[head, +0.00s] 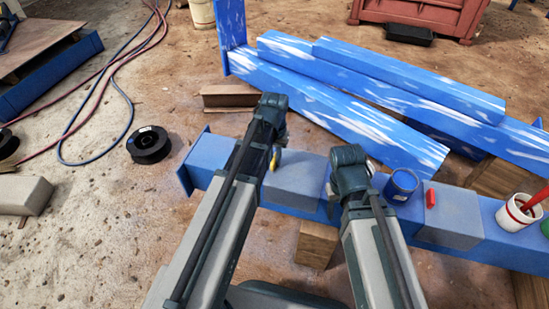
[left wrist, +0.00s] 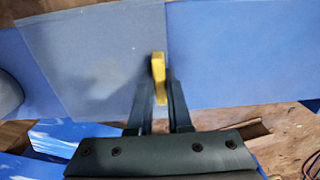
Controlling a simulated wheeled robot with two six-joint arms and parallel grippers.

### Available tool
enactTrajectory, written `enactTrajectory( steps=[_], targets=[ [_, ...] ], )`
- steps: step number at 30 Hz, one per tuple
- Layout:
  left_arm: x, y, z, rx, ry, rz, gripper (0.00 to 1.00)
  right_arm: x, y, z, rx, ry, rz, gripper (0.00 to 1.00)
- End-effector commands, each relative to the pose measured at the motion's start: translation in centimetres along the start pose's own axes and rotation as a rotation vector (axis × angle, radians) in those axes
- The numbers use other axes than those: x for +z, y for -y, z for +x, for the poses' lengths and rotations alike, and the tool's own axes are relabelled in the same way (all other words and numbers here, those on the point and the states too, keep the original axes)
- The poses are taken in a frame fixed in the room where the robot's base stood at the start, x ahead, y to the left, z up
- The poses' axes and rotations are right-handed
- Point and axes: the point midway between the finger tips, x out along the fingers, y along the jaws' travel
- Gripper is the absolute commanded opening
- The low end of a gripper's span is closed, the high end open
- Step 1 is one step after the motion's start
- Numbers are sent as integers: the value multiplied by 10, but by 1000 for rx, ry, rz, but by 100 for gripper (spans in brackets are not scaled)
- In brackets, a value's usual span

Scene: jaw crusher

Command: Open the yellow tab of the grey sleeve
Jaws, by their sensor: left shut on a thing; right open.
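The grey sleeve (head: 298,180) wraps the blue beam on the left half of its length. Its yellow tab (head: 273,162) shows as a small bit beside my left gripper (head: 277,150). In the left wrist view the yellow tab (left wrist: 158,72) stands at the sleeve's (left wrist: 95,55) edge, where grey meets blue. The fingers of my left gripper (left wrist: 159,100) are shut on the tab's near end. My right gripper (head: 350,170) is over the beam, right of the grey sleeve. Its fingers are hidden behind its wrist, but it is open.
The blue beam (head: 222,183) rests on wooden blocks (head: 316,243). To the right are a blue can (head: 401,184), a second grey sleeve (head: 452,220) with a red tab (head: 431,198), and a white pot (head: 518,212). Painted blue beams (head: 330,105) lie behind.

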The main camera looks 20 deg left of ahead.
Motion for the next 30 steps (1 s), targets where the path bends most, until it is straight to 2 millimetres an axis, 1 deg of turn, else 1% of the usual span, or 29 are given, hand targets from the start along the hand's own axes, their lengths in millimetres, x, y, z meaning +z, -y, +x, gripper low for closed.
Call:
enactTrajectory(
  steps=[9,11,14,17,24,30],
  targets=[
    [0,1,0,0,0,0,0,0,0,0,0,0,0,50],
    [0,5,0,0,0,-1,0,0,0,0,0,0,0,50],
    [0,18,0,0,0,-4,0,0,0,0,0,0,0,50],
    [0,40,0,0,0,-6,0,0,0,0,0,0,0,50],
    [-1,112,0,0,0,-8,0,0,0,0,0,0,0,50],
    [-1,167,0,0,0,-5,0,0,0,0,0,0,0,50]
  ],
)
